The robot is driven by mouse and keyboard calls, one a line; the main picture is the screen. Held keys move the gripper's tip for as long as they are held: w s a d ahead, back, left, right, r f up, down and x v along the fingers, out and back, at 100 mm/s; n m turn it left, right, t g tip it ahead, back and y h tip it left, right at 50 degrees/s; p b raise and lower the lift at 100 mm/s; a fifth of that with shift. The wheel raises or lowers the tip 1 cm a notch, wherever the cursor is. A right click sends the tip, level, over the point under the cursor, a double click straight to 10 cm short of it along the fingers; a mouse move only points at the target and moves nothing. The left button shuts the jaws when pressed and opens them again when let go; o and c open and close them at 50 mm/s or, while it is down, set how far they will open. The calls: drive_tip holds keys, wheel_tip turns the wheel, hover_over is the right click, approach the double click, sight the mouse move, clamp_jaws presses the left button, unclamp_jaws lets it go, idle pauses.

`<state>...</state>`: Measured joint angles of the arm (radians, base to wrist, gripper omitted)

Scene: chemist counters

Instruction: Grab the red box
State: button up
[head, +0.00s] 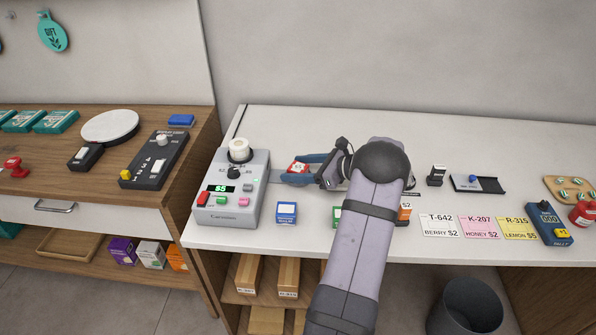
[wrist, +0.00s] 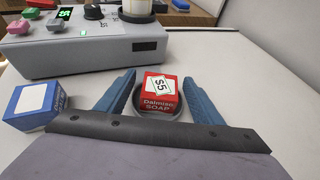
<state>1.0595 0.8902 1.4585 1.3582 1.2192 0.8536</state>
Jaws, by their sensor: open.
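The red box (wrist: 158,96) shows in the wrist view with white soap lettering and a white $5 label. It rests on or in a grey round dish (wrist: 146,110) on the white counter. My gripper (wrist: 160,85) is open, with one blue finger on each side of the red box and visible gaps between. In the head view the red box (head: 298,168) also shows between the blue fingers of my gripper (head: 291,170), beside the payment machine. The dish is mostly hidden there.
A grey machine (head: 232,190) with a $5 display stands just left of my gripper. A blue-and-white box (head: 287,212) sits nearer the counter's front edge. My arm partly covers a green box (head: 337,217) and an orange box (head: 404,214). Price cards (head: 440,226) lie further right.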

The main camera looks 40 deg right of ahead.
drive_tip(key=shift+c, duration=0.2)
drive_tip(key=c, duration=1.2)
drive_tip(key=shift+r, duration=0.1)
